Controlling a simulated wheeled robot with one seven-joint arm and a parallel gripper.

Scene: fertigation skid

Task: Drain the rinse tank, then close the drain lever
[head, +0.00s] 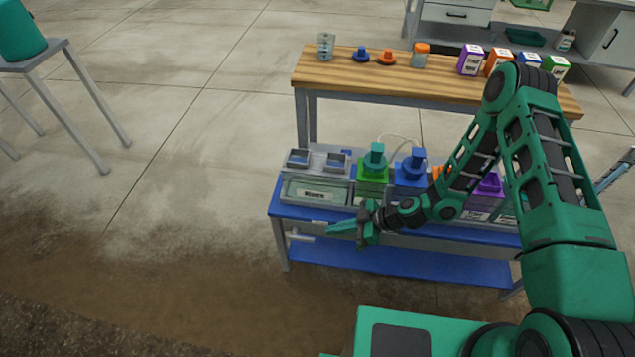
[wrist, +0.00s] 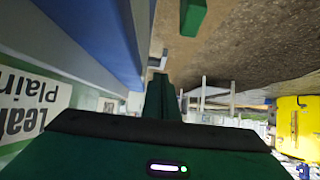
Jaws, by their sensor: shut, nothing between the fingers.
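The rinse tank (head: 343,196) is a clear, grey-rimmed box with a white label at the left end of the blue skid. Its liquid level cannot be told. A pale grey handle (head: 301,237), seemingly the drain lever, sticks out below the tank, roughly level. My gripper (head: 332,229) is shut and empty in front of the skid, to the right of the handle and apart from it. In the wrist view my shut fingers (wrist: 162,92) point away beside the blue skid edge. A small grey piece (wrist: 156,62) shows past them; I cannot tell if it is the lever.
Green (head: 372,172) and blue (head: 409,174) containers stand right of the tank; my arm partly hides others. A wooden bench (head: 345,66) with caps, jars and boxes stands behind. Floor at left is open, up to a grey stand (head: 45,55).

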